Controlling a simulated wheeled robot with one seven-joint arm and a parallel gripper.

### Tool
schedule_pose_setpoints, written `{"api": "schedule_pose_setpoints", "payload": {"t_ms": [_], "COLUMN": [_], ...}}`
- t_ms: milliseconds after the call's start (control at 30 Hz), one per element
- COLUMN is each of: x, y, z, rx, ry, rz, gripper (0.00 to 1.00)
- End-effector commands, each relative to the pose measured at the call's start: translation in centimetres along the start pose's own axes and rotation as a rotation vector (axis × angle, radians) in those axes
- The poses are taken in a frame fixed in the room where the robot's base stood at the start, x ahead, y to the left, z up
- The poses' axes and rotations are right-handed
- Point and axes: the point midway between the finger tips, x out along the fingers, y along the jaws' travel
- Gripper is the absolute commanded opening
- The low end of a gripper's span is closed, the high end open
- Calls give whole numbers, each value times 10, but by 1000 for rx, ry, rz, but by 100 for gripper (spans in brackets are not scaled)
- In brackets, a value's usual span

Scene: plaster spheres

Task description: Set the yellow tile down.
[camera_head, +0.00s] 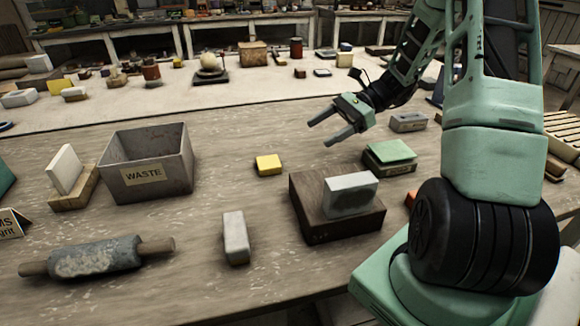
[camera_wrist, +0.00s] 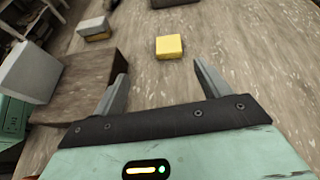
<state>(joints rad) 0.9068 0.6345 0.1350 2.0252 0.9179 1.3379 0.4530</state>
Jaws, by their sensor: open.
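The yellow tile (camera_head: 269,165) lies flat on the wooden table, between the waste box and the dark wooden block. In the wrist view the yellow tile (camera_wrist: 170,46) lies beyond my fingertips, in line with the gap between them and apart from both. My gripper (camera_head: 318,133) is open and empty. It is raised above the table, to the right of the tile in the head view. In the wrist view both fingers of my gripper (camera_wrist: 160,70) stand wide apart with nothing between them.
A grey box marked WASTE (camera_head: 148,160) stands left of the tile. A dark wooden block (camera_head: 310,222) bears a grey block (camera_head: 351,195). A pale upright block (camera_head: 236,237) and a rolling pin (camera_head: 96,258) are nearer. The table around the tile is clear.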

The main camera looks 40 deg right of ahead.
Motion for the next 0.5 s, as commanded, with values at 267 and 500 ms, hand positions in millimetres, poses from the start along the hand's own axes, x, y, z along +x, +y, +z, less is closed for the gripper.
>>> {"api": "schedule_pose_setpoints", "payload": {"t_ms": [267,500], "x": [0,51], "y": [-7,-10], "z": [-15,-13], "rx": [57,57], "ry": [-42,-41], "rz": [-65,-62], "gripper": [75,75]}}
